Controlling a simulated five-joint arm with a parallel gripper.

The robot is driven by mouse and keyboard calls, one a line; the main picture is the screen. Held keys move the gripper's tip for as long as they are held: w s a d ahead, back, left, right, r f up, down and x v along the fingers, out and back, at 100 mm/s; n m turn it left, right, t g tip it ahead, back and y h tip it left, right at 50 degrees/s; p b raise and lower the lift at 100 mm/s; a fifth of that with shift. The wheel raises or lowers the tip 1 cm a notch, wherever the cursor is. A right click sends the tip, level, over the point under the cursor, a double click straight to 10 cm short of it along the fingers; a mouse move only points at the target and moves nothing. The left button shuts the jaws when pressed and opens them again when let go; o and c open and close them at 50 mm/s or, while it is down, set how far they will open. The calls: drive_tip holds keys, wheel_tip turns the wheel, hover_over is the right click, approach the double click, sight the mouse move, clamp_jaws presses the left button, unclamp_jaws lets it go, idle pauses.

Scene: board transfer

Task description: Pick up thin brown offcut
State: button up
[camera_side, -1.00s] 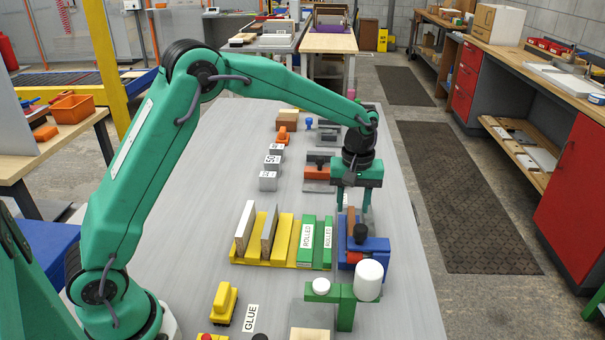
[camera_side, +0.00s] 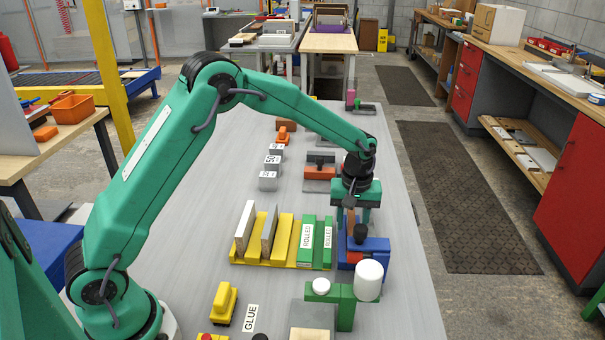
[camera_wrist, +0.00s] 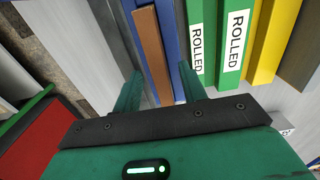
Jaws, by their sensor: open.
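In the side view the offcut (camera_side: 351,223) is partly hidden by my gripper and a black knob, at the blue fixture (camera_side: 377,246). My gripper (camera_side: 351,214) is open above the offcut. In the wrist view the fingers of my gripper (camera_wrist: 160,82) stand on either side of the offcut's near end, with a gap on both sides. I cannot tell how far down they reach.
Green blocks labelled ROLLED (camera_side: 307,233) stand just left of the fixture, in a yellow rack (camera_side: 286,232) with upright boards. A green stand with a white cylinder (camera_side: 368,280) is close in front. Open grey table (camera_side: 200,180) lies to the left.

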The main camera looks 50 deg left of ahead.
drive_tip(key=shift+f, duration=1.05)
drive_tip(key=shift+c, duration=0.2)
clamp_jaws()
